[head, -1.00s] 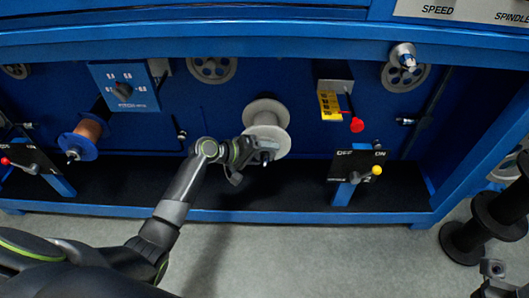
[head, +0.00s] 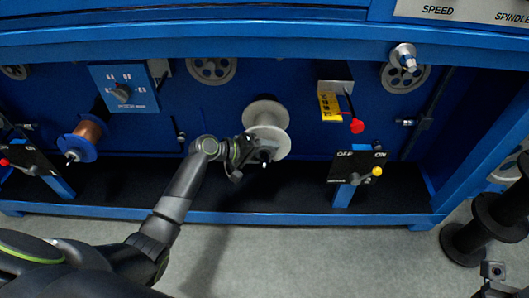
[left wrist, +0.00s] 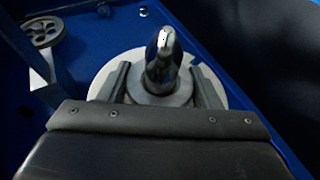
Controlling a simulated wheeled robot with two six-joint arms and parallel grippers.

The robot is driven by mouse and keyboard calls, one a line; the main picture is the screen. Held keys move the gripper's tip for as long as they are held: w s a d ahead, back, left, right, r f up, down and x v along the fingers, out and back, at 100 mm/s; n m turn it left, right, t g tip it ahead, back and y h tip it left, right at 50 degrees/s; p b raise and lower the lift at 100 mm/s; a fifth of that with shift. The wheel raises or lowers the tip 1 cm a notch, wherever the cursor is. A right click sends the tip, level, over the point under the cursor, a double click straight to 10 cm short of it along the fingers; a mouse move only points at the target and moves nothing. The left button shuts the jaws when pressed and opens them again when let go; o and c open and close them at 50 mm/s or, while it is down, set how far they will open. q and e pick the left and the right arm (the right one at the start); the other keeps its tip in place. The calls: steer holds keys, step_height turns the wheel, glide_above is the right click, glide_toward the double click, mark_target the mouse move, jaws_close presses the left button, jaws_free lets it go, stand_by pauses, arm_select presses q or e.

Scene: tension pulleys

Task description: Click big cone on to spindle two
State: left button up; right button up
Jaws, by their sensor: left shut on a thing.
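The grey spool (head: 266,112) sits on a spindle at the middle of the blue machine front. My left gripper (head: 265,156) is at the near end of this spool. In the left wrist view its two fingers (left wrist: 165,88) lie on either side of a round grey collar, which looks like the big cone (left wrist: 160,98). The dark, shiny spindle tip (left wrist: 164,55) sticks out through its middle. The pale spool flange (left wrist: 122,62) is behind. Whether the cone sits flush cannot be told. Part of my right arm (head: 493,270) shows at the bottom right; its fingers are not clear.
A copper-wound blue spool (head: 77,143) is at the left. A lever with a red knob (head: 356,126) and an OFF/ON switch box (head: 357,168) are to the right. A black reel (head: 484,230) stands at the far right. The floor in front is clear.

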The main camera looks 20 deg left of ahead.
arm_select(q)
steer(key=shift+r, duration=0.1)
steer(key=o, duration=1.4)
steer(key=shift+c, duration=0.2)
steer(key=shift+s+a+r+p, duration=0.15)
steer(key=shift+a+r+p, duration=0.25)
steer(key=shift+a, duration=0.2)
steer(key=shift+s+a+r+p, duration=0.15)
steer(key=shift+a+r+p, duration=0.2)
steer(key=shift+a, duration=0.2)
steer(key=s+a+r+p, duration=0.1)
steer(key=a+r+p, duration=0.1)
steer(key=a, duration=0.3)
steer(key=shift+s+r, duration=0.25)
steer(key=shift+r, duration=0.15)
steer(key=shift+a, duration=0.1)
